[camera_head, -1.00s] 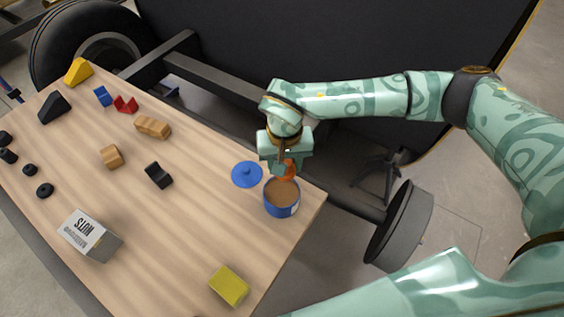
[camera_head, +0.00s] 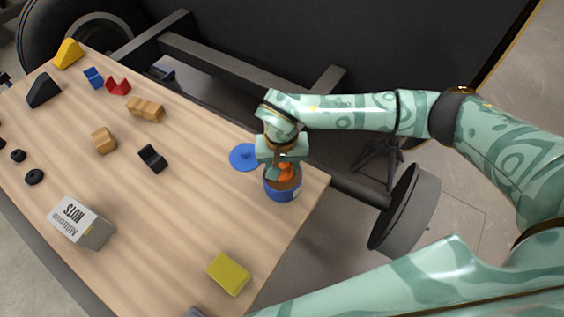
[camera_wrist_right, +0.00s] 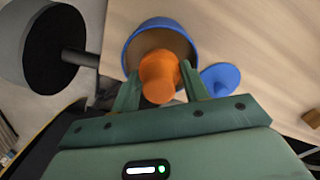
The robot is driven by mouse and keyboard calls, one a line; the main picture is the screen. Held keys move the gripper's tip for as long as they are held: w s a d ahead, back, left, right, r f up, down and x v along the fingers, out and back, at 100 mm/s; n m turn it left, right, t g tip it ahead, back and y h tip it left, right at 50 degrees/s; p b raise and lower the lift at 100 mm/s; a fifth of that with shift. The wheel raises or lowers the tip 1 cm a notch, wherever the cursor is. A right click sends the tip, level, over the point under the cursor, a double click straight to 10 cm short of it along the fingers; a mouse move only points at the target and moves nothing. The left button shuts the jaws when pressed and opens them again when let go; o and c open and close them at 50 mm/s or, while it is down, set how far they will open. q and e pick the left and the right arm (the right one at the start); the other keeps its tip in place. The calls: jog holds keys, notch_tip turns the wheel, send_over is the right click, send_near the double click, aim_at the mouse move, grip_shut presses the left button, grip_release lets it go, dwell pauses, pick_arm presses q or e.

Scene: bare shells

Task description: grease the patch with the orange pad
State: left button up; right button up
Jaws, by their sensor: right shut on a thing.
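My right gripper (camera_head: 283,166) is shut on the orange pad (camera_head: 286,172), which points down into the open blue tub (camera_head: 282,194). In the right wrist view, the orange pad (camera_wrist_right: 159,80) sits between the two fingers, in front of the tub's brown contents (camera_wrist_right: 152,40). The pad's lower end is hidden, so I cannot tell whether it touches the brown contents. I cannot make out the patch in either view. My left gripper is not in view.
A blue lid (camera_head: 243,157) lies beside the tub near the table's edge. A yellow block (camera_head: 229,273) lies near the front. The table's middle is clear.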

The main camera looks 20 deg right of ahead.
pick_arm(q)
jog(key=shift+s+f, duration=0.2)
pick_arm(e)
jog(key=shift+f, duration=0.45)
dwell(0.8)
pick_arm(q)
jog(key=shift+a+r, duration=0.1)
pick_arm(e)
jog(key=shift+f, duration=0.1)
dwell(0.8)
pick_arm(q)
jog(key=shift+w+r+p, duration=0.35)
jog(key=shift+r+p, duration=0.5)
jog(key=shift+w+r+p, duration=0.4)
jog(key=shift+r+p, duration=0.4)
jog(key=shift+p, duration=0.05)
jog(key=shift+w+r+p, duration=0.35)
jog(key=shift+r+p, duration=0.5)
pick_arm(e)
jog(key=shift+r, duration=3.55)
